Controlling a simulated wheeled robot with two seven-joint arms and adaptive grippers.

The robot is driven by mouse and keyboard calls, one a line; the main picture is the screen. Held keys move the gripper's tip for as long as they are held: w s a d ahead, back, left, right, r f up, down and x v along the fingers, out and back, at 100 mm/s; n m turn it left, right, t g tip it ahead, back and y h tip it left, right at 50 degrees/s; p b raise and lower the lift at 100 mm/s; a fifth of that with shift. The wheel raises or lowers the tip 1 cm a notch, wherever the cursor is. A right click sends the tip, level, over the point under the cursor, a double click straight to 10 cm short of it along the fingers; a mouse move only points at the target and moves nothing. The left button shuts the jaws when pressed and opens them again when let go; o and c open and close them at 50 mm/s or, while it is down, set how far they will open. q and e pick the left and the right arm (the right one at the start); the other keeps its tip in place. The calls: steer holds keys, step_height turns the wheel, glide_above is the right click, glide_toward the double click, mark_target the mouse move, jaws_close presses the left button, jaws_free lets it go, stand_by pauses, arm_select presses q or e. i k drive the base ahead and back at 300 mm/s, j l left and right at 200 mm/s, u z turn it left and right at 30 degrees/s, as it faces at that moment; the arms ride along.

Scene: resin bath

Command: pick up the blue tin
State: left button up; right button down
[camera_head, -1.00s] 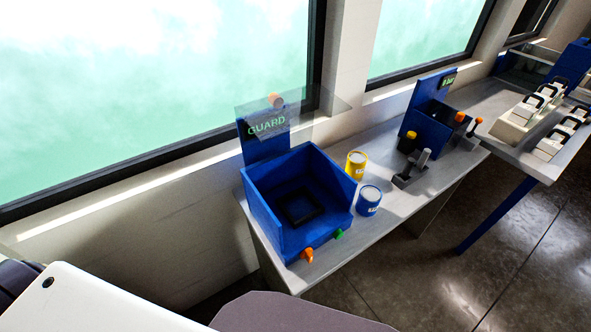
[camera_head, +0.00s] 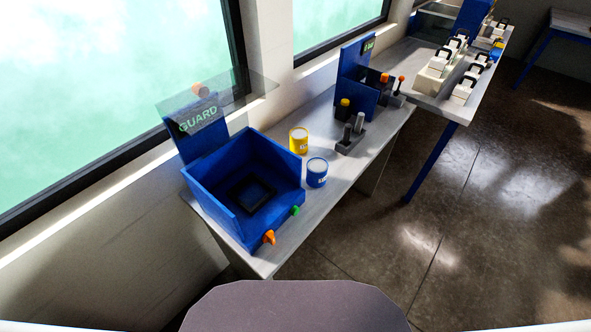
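The blue tin (camera_head: 317,173) stands upright on the grey bench, near its front edge and just right of the blue open-topped box. It has a pale lid and a small white label. A yellow tin (camera_head: 299,141) stands close behind it, slightly to the left. Neither of my grippers shows in the head view, and nothing is touching the blue tin.
The blue box (camera_head: 214,215) with a raised clear guard (camera_head: 214,97) stands left of the tins, orange and green knobs at its front. A grey holder (camera_head: 350,142) and a second blue box stand farther right. White cases (camera_head: 438,76) sit on another table. The floor (camera_head: 440,215) is clear.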

mark_target(316, 168)
steer(key=i+l+u, duration=0.2)
steer(key=l, duration=0.8)
steer(key=i+l+u, duration=0.2)
steer(key=l, duration=0.8)
steer(key=l+u, duration=0.2)
steer(key=l, duration=0.75)
